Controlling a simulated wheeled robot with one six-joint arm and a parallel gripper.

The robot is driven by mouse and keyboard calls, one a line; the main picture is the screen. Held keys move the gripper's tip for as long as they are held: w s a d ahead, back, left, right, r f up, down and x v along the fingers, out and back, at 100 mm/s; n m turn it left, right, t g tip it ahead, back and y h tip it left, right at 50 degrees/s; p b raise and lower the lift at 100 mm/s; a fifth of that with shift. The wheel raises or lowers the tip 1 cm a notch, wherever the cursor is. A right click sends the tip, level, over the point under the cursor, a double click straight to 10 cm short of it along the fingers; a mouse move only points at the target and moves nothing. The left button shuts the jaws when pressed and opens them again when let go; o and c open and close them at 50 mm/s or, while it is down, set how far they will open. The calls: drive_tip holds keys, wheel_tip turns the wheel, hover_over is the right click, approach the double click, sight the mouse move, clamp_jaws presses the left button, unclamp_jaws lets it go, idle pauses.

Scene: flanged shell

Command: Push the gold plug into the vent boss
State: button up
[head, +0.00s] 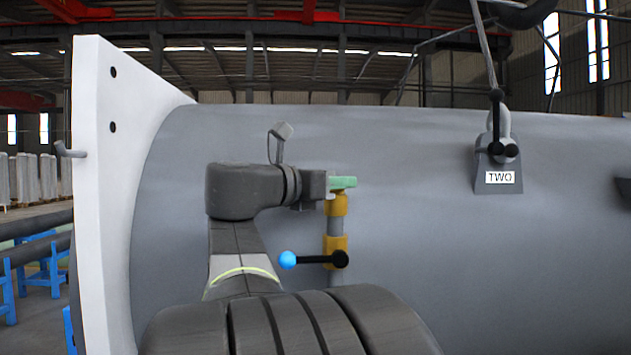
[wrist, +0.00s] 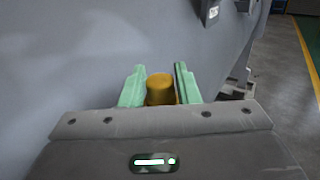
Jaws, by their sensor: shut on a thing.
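My gripper (head: 343,183) has green fingers, and they are shut on the gold plug (head: 336,205), seen just below them in the head view. In the wrist view the plug (wrist: 160,88) stands between the two fingers as a round gold cap. Below the plug in the head view is a grey upright pipe (head: 335,227), in line with it, with a gold fitting (head: 337,244) lower down. Which part is the vent boss, and whether the plug is seated in it, I cannot tell.
A lever with a blue ball (head: 288,260) and a black end (head: 340,259) crosses near the lower gold fitting. The large grey shell (head: 420,220) lies close behind, with a white flange (head: 100,200) at left. A bracket marked TWO (head: 499,187) is at right.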

drive_tip(key=shift+f, duration=0.2)
drive_tip(key=o, duration=1)
drive_tip(key=shift+a, duration=0.1)
drive_tip(key=b+v, duration=0.2)
drive_tip(key=v, duration=1.1)
drive_tip(key=shift+s+a+r, duration=0.1)
drive_tip(key=shift+s+a, duration=0.15)
drive_tip(key=shift+d, duration=0.1)
drive_tip(key=p+x, duration=0.2)
drive_tip(key=x, duration=1.1)
drive_tip(key=shift+w+d, duration=0.25)
